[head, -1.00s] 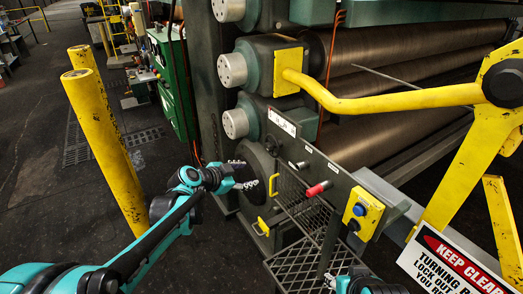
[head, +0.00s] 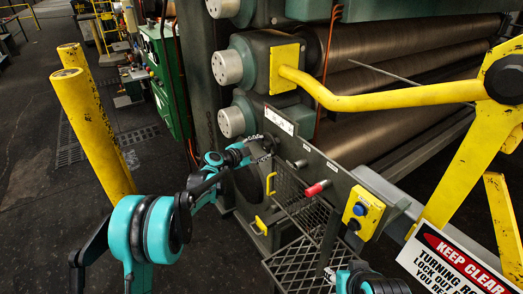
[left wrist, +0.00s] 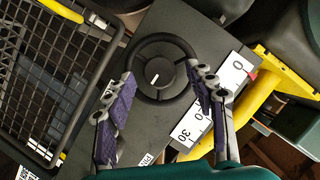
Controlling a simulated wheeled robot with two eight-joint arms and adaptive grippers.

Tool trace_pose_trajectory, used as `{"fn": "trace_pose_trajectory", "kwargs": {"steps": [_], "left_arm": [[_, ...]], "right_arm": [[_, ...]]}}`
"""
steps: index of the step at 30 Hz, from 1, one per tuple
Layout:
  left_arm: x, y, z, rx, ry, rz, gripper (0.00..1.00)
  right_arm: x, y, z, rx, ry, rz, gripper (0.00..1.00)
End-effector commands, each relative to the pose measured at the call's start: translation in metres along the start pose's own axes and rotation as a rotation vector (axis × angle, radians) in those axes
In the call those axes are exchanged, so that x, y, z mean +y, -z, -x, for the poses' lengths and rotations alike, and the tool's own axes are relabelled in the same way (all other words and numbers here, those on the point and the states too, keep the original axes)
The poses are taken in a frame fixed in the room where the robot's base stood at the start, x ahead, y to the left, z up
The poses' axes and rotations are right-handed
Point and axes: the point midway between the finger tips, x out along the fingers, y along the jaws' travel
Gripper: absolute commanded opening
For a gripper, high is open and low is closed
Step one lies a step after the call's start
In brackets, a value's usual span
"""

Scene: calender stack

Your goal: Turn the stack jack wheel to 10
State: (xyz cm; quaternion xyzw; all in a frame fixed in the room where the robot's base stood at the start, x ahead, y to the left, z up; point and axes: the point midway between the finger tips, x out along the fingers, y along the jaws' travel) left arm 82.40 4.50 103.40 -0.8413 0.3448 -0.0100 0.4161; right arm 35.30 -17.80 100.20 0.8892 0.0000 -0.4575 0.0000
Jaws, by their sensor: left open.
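The black jack wheel (left wrist: 187,53) lies on a dark panel in the left wrist view, with a short white mark near its hub. Beside it is a white scale plate (left wrist: 236,73) with 0 and 30 readable; a small red mark sits near the 0. The plate also shows in the head view (head: 281,121). My left gripper (left wrist: 160,76) is open, with its purple-padded fingers on either side of the wheel's lower part; I cannot tell whether they touch it. In the head view my left gripper (head: 265,148) hides the wheel.
A wire mesh guard (head: 300,200) with yellow handles is just below. A yellow bar (head: 390,100) crosses above. Yellow posts (head: 95,130) stand at the left. Part of my right arm shows at the bottom.

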Motion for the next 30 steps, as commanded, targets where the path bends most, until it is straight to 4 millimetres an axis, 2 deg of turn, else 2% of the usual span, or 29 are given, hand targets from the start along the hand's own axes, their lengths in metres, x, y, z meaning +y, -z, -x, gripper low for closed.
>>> {"fn": "trace_pose_trajectory", "kwargs": {"steps": [9, 15, 23, 30], "left_arm": [[-0.0003, 0.0002, -0.0037, -0.001, 0.0, 0.0, 0.55], [-0.0002, 0.0002, -0.0036, -0.001, 0.0, 0.0, 0.05], [-0.0006, 0.0003, -0.0034, -0.001, -0.006, 0.012, 0.05], [-0.0026, 0.0009, -0.0032, -0.001, -0.045, 0.104, 0.05]], "right_arm": [[0.0, -0.0002, -0.0005, 0.0, 0.0, 0.0, 0.4], [0.0, -0.0003, -0.0005, 0.0, 0.0, 0.0, 0.4], [0.0, 0.0005, 0.0005, 0.0, 0.0, 0.0, 0.4], [0.0, 0.0047, 0.0064, 0.0, 0.0, 0.0, 0.4]]}}
